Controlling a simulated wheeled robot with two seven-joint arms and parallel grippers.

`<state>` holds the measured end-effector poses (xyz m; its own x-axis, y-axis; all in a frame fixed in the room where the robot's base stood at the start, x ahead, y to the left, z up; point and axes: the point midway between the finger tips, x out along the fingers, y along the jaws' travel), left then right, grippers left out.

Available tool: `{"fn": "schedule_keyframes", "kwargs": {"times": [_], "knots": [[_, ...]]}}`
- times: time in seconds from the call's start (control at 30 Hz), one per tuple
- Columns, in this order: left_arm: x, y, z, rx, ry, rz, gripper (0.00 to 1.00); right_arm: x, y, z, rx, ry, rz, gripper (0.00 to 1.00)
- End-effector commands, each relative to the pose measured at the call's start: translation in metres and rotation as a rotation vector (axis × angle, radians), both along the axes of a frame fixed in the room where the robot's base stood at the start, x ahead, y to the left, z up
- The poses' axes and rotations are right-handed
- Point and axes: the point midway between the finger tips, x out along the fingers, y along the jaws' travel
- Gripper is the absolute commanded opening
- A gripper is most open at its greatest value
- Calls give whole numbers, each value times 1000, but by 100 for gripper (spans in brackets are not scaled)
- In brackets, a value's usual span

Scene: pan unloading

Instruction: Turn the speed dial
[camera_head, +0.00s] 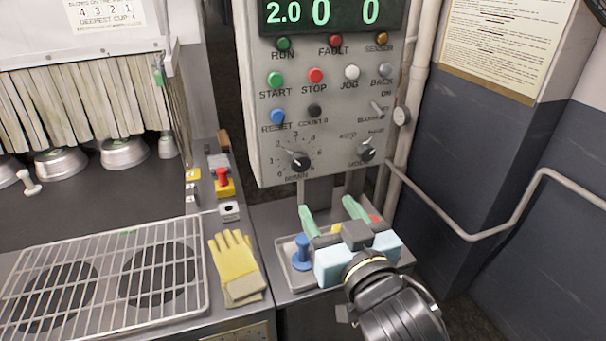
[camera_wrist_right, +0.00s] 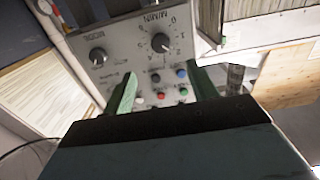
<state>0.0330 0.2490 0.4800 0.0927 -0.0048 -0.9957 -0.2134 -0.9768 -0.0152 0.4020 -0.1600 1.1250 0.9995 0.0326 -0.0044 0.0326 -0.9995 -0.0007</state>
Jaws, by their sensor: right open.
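The speed dial (camera_head: 299,161) is a black knob with a white pointer and a numbered scale, at the lower left of the grey control panel (camera_head: 275,185). Its pointer leans to the upper left in the head view. In the right wrist view the panel is upside down and the speed dial (camera_wrist_right: 160,43) shows beyond the fingers. My right gripper (camera_head: 328,212) has green fingers spread apart with nothing between them. It is below and in front of the panel, apart from the dial; it also shows in the wrist view (camera_wrist_right: 165,85). My left gripper is out of view.
The mode knob (camera_head: 366,151) is right of the dial. Push buttons and a display (camera_head: 330,14) reading 2.0 are above. A tray (camera_head: 283,262) with a blue-handled item is beside my gripper. Yellow gloves (camera_head: 236,268) and a wire rack (camera_head: 100,288) lie left.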

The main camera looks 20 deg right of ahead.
Motion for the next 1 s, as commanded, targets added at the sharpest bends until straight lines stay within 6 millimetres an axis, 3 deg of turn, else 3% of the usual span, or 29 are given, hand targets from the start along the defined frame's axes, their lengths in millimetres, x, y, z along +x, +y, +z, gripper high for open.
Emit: {"fn": "schedule_keyframes", "kwargs": {"times": [0.27, 0.53, 0.8, 1.0], "knots": [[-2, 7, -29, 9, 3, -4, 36, 13, 0, -2, 5, -16, -3, 58], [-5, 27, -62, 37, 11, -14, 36, 27, 2, -3, 0, -13, 2, 58], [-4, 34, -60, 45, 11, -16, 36, 85, 3, 2, -4, -6, 0, 58], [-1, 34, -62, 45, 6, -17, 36, 117, 5, 1, -2, -5, 2, 58]]}}
